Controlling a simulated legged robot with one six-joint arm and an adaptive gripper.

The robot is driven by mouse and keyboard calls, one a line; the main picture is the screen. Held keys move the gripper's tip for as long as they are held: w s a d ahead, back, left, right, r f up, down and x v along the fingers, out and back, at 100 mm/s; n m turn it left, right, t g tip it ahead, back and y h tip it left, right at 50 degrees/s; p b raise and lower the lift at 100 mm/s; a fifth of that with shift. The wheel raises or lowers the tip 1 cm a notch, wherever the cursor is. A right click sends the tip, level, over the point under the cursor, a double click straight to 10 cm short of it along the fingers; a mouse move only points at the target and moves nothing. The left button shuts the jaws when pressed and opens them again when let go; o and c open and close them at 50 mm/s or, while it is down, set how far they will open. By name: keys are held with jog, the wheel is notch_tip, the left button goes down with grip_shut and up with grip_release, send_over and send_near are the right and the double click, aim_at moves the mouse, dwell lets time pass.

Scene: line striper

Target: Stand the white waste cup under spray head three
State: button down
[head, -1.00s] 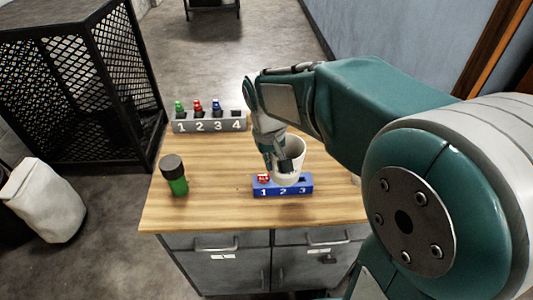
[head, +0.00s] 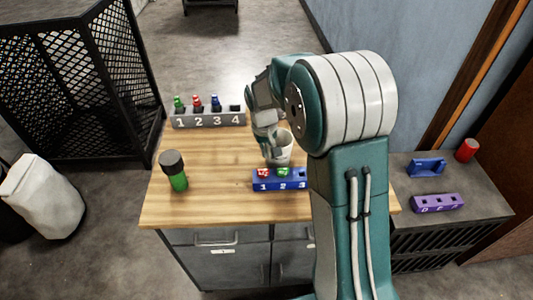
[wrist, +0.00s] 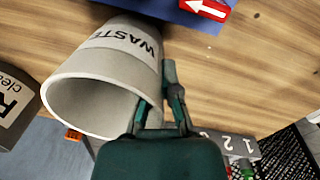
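The white waste cup (head: 284,152) is at the middle of the wooden table, just behind the blue block (head: 262,187). In the wrist view the cup (wrist: 112,82) shows its open mouth and the word "WASTE". My gripper (head: 268,150) is at its left side in the head view. In the wrist view my gripper (wrist: 160,100) has one finger inside the mouth and one outside, with the cup wall between them. The blue block is numbered 1 to 3. A red head (head: 263,172) is at 1 and a green head (head: 283,172) at 2; my arm partly hides place 3.
A grey block (head: 182,123) numbered 1 to 4 holds green, red and blue heads at the back. A green bottle with a black cap (head: 174,172) stands at left. A side cabinet at right bears a purple block (head: 438,203), a blue item (head: 427,167) and a red can (head: 467,150).

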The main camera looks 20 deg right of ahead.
jog(key=shift+f, duration=0.7)
jog(key=shift+f, duration=0.1)
jog(key=c, duration=0.8)
grip_release()
